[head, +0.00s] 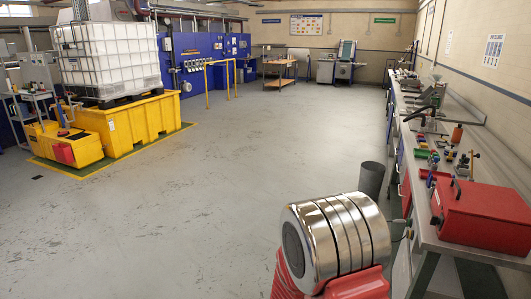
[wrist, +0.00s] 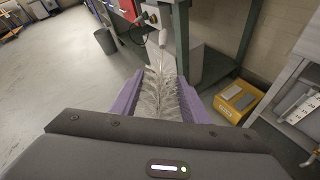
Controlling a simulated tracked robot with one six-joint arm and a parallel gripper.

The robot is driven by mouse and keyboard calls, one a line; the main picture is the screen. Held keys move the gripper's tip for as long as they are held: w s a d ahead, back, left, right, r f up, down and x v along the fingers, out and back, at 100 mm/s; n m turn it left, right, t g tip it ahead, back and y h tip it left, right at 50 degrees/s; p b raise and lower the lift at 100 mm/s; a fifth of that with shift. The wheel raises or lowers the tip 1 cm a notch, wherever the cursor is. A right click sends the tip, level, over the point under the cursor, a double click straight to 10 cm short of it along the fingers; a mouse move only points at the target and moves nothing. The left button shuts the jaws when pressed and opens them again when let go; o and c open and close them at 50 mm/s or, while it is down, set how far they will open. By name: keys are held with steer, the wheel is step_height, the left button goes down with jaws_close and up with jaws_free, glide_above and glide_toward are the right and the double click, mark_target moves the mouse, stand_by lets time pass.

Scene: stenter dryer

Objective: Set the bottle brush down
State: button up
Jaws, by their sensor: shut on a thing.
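The bottle brush (wrist: 160,88) shows in the wrist view, with grey bristles and a thin pale end pointing away from me. My gripper (wrist: 163,98) has its two purple fingers on either side of the brush and is shut on it. The brush is held in the air in front of the workbench's underside and legs. Its near end is hidden behind the dark gripper body.
The long workbench (head: 425,235) runs along the right wall, with a red toolbox (head: 480,213) at its near end and several small items behind it. A dark bin (head: 371,180) stands beside it. The floor (head: 220,170) to the left is open.

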steer(key=shift+a+f, duration=0.25)
steer(key=shift+f, duration=0.05)
steer(key=s+a+f+n+t+y, duration=0.1)
steer(key=a+f+n+t+y, duration=0.2)
steer(key=a, duration=0.3)
steer(key=shift+s+f+n+y, duration=0.25)
steer(key=shift+f+n+y, duration=0.4)
steer(key=shift+f, duration=0.25)
steer(key=shift+w, duration=0.1)
